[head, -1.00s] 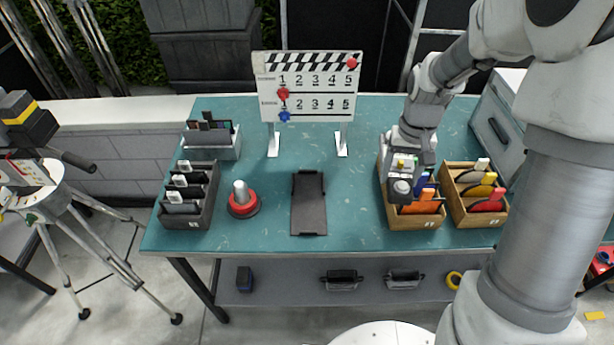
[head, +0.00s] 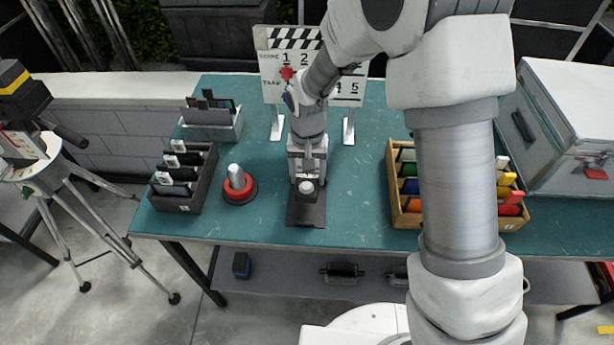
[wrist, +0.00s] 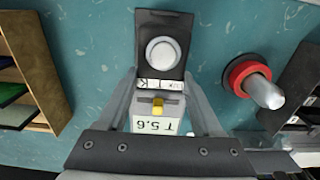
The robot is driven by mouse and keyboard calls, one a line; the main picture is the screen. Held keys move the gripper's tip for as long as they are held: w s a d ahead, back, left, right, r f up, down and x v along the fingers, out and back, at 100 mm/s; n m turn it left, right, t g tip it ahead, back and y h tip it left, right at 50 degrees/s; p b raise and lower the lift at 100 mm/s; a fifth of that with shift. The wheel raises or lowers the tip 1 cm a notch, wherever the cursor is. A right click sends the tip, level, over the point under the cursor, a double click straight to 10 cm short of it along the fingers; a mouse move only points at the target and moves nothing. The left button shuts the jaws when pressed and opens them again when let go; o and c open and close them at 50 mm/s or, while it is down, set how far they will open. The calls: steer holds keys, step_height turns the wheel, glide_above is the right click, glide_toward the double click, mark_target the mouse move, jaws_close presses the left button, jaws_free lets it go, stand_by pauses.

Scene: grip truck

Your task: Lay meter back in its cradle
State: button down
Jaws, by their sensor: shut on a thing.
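The meter (head: 306,187), a small grey device with a white dome, is held by my gripper (head: 307,172) over the cradle. The meter covers most of the cradle. I cannot tell whether the meter touches it.
A red-ringed grey post (head: 237,185) stands close left of the cradle. Further left is a dark slotted box (head: 185,200). A wooden divided box (head: 405,219) is to the right, and a white slate board (head: 271,67) stands behind, partly hidden by my arm.

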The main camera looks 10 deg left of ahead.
steer(key=shift+a+f+b, duration=0.1)
steer(key=shift+f+b, duration=1.7)
steer(key=shift+f, duration=0.7)
steer(key=shift+f+b, duration=0.2)
steer(key=shift+b, duration=0.15)
steer(key=shift+f+b, duration=0.35)
steer(key=shift+f, duration=0.25)
steer(key=shift+f+b, duration=0.75)
steer(key=shift+b, duration=0.05)
jaws_free()
step_height(320, 180, up, 18)
steer(key=shift+f+p, duration=0.25)
steer(key=shift+p, duration=0.4)
